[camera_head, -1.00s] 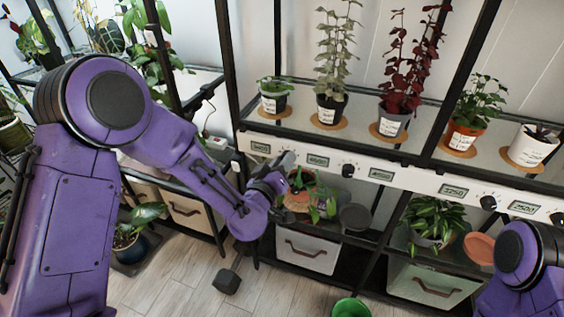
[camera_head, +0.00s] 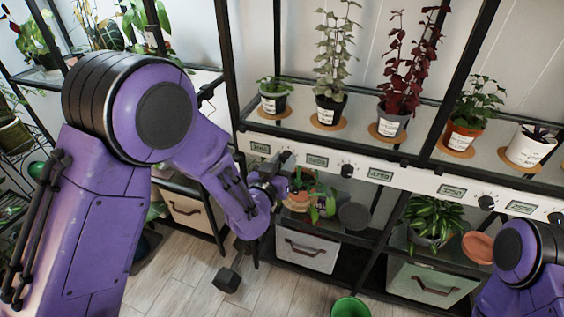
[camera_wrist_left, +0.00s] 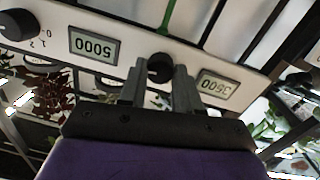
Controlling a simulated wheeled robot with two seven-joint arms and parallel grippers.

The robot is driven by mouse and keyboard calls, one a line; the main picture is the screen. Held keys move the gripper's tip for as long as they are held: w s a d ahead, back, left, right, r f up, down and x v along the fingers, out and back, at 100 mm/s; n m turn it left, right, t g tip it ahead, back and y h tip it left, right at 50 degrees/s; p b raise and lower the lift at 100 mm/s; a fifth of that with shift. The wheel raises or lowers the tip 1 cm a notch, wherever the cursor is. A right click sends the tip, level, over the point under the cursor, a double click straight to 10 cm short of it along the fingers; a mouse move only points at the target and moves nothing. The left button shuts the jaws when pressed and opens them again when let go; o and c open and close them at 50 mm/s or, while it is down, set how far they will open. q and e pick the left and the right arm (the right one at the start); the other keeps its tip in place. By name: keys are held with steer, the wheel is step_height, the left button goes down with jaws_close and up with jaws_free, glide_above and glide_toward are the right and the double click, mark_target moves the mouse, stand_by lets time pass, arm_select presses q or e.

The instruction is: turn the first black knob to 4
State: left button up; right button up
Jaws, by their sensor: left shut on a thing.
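The white shelf-front panel (camera_head: 412,180) carries a row of black knobs and small displays. The first black knob (camera_wrist_left: 160,67) sits between the jaws of my left gripper (camera_wrist_left: 160,82) in the left wrist view, which is upside down to the panel. The gripper is shut on this knob. In the head view the left gripper (camera_head: 284,160) reaches the panel between the first display (camera_head: 260,148) and the second display (camera_head: 317,160). In the wrist view they read about 3500 and 5000. The knob's pointer and scale are hidden. My right gripper is out of view.
A second knob (camera_head: 347,171) is right of the second display; its scale shows 0, 1 and 2 in the wrist view. Potted plants stand on the shelf above. A terracotta-potted plant (camera_head: 312,198) stands just below the gripper. A green pot (camera_head: 350,307) is on the floor.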

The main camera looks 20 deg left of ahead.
arm_select(q)
steer(key=o, duration=1.1)
steer(key=shift+c, duration=0.2)
steer(key=s+a, duration=0.1)
steer(key=s, duration=0.9)
steer(key=shift+s+r+p, duration=0.2)
steer(key=shift+s+p, duration=0.1)
steer(key=shift+f, duration=0.1)
